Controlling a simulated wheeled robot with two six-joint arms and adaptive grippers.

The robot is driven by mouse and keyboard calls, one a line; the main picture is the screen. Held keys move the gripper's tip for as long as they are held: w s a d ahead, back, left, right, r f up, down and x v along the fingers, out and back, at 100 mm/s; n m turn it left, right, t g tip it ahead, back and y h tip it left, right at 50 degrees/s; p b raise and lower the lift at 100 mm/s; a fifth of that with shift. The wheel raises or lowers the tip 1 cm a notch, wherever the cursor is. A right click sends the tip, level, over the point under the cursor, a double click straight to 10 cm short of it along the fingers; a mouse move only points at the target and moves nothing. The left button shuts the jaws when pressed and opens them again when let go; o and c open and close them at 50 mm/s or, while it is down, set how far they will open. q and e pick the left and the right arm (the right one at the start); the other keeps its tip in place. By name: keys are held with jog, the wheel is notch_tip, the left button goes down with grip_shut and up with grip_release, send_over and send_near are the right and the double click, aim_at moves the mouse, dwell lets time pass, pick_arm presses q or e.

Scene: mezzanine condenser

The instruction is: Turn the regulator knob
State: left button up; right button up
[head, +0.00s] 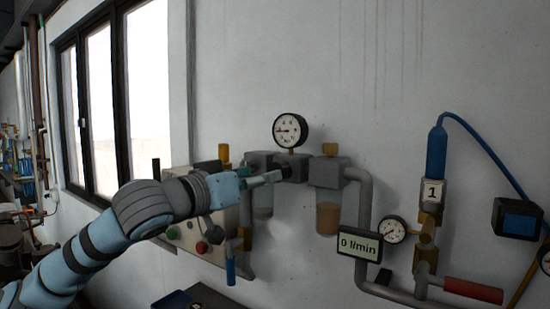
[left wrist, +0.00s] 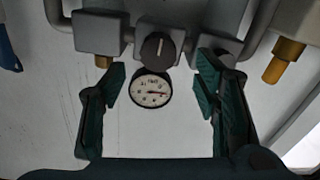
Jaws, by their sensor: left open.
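The regulator knob (left wrist: 158,48) is round and dark with a pale pointer mark. In the left wrist view it sits on a grey regulator block, beside a round white pressure gauge (left wrist: 150,88). In the head view the gauge (head: 291,130) stands above the dark regulator (head: 295,166), whose knob is largely hidden by my gripper. My left gripper (left wrist: 160,76) is open, its two green-padded fingers on either side of the gauge and knob, with nothing between the pads. It also shows in the head view (head: 272,178), close in front of the regulator. My right gripper is not in view.
Filter bowls flank the regulator, the right one (head: 328,216) holding brown liquid. A grey pipe (head: 365,205) runs down beside a "0 l/min" display (head: 359,244). A control box (head: 195,235) with buttons is below my arm. A blue cylinder (head: 436,150) and red-handled valve (head: 473,290) stand right.

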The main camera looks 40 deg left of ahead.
pick_arm(q)
jog(key=w+p, duration=0.1)
jog(key=w, duration=0.1)
jog(key=w+p, duration=0.1)
jog(key=w, duration=0.1)
jog(key=w+p, duration=0.1)
jog(key=w, duration=0.1)
jog(key=shift+w+a, duration=0.25)
jog(key=shift+s, duration=0.15)
jog(key=shift+c, duration=0.6)
jog(key=shift+r, duration=0.1)
jog(key=c, duration=1)
jog(key=shift+r+m+p, duration=0.1)
jog(key=shift+m+p, duration=0.6)
jog(key=o, duration=1.1)
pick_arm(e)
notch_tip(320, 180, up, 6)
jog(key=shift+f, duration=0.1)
